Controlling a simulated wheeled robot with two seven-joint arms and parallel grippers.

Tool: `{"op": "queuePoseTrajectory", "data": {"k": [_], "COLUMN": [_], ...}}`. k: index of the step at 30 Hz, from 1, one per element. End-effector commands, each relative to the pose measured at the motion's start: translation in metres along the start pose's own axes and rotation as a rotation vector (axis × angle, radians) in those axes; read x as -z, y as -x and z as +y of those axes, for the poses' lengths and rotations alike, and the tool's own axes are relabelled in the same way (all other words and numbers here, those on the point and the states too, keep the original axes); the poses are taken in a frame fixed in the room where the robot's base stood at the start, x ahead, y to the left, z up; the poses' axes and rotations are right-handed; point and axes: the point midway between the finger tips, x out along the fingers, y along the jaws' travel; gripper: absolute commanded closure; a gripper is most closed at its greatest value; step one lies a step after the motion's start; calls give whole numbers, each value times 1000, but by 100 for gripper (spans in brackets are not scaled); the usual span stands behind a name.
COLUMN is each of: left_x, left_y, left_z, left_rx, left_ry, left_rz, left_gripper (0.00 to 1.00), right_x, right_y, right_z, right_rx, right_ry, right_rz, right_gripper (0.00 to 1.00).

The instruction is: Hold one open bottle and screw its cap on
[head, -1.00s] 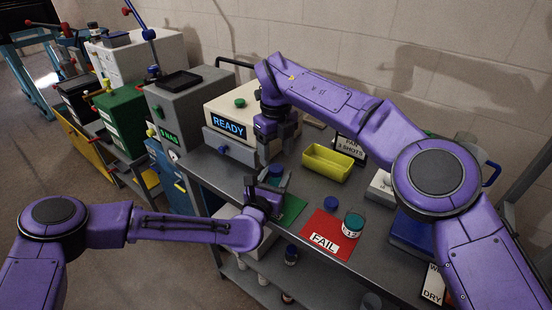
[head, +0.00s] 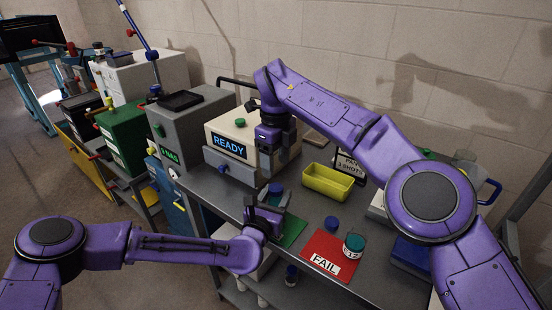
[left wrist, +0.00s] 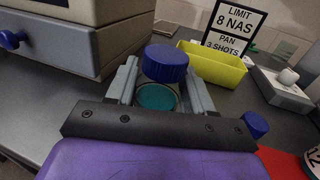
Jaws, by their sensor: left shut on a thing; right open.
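My left gripper (head: 268,215) is shut on a bottle with teal contents, which shows between the fingers in the left wrist view (left wrist: 157,97). A blue cap (left wrist: 165,62) is at the top of this bottle; whether it is seated or threaded I cannot tell. It also shows in the head view (head: 275,187). My right gripper (head: 268,160) is open above and behind the held bottle, apart from the cap. A second bottle (head: 354,245) with teal contents stands open on the red FAIL mat (head: 322,262). A loose blue cap (head: 332,223) lies on the bench beside it.
The READY machine (head: 228,165) stands close behind the grippers. A yellow tray (head: 328,182) and a limit sign (left wrist: 232,22) stand farther right. A green mat (head: 293,230) lies beside my left gripper. The bench's front edge is close.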

Motion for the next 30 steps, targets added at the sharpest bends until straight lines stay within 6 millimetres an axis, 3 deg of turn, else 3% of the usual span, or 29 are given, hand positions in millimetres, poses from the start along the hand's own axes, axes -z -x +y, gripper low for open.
{"op": "queuePoseTrajectory", "data": {"k": [12,24,25,30], "left_x": [0,0,0,0], "left_y": [0,0,0,0], "left_z": [0,0,0,0], "left_rx": [0,0,0,0], "left_ry": [0,0,0,0], "left_rz": [0,0,0,0], "left_gripper": [100,100,100,100], "right_x": [0,0,0,0], "right_y": [-65,-75,-75,-74], "right_z": [0,0,0,0], "right_rx": [-2,0,0,0], "right_ry": [0,0,0,0], "right_rz": [1,-1,-1,-1], "right_gripper": [39,39,43,97]}}
